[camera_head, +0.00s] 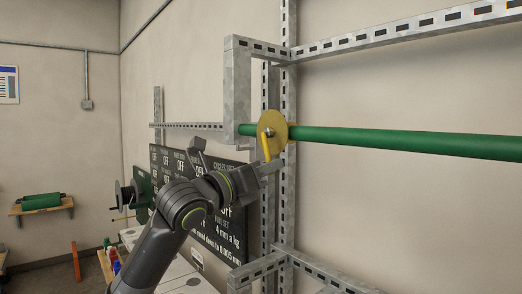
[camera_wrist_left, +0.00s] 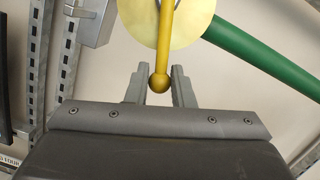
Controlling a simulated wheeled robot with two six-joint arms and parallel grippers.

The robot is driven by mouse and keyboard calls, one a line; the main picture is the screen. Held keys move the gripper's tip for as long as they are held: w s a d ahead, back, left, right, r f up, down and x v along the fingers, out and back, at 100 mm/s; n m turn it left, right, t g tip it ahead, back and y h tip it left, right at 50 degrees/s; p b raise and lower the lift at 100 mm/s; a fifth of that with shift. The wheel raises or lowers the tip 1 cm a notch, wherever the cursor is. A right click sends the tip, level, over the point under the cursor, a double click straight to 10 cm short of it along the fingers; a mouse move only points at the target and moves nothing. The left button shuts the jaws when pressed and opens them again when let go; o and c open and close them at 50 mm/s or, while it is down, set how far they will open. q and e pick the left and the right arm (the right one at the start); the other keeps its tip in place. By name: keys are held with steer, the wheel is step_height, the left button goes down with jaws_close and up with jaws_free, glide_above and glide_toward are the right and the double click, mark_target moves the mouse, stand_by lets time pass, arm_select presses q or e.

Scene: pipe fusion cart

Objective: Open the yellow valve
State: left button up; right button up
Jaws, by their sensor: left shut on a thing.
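The yellow valve (camera_head: 273,122) is a round disc with a lever handle, at the left end of a green pipe (camera_head: 400,141). In the left wrist view its yellow handle (camera_wrist_left: 164,42) hangs down from the disc (camera_wrist_left: 195,18) and ends in a ball. My left gripper (camera_head: 270,165) is at the lower end of the handle. In the left wrist view its two fingers (camera_wrist_left: 158,88) stand either side of the handle near the ball, shut on it. In the head view my wrist hides part of the grip. My right gripper is not in view.
Grey slotted metal struts (camera_head: 238,85) frame the pipe, with an upright behind the valve. A dark panel with white lettering (camera_head: 170,158) stands behind my left arm. A shelf with a green roll (camera_head: 42,202) is far left.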

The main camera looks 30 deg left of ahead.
arm_select(q)
steer(key=shift+s+d+n, duration=0.1)
steer(key=shift+d+n, duration=0.1)
steer(key=shift+n, duration=0.2)
steer(key=shift+r, duration=0.1)
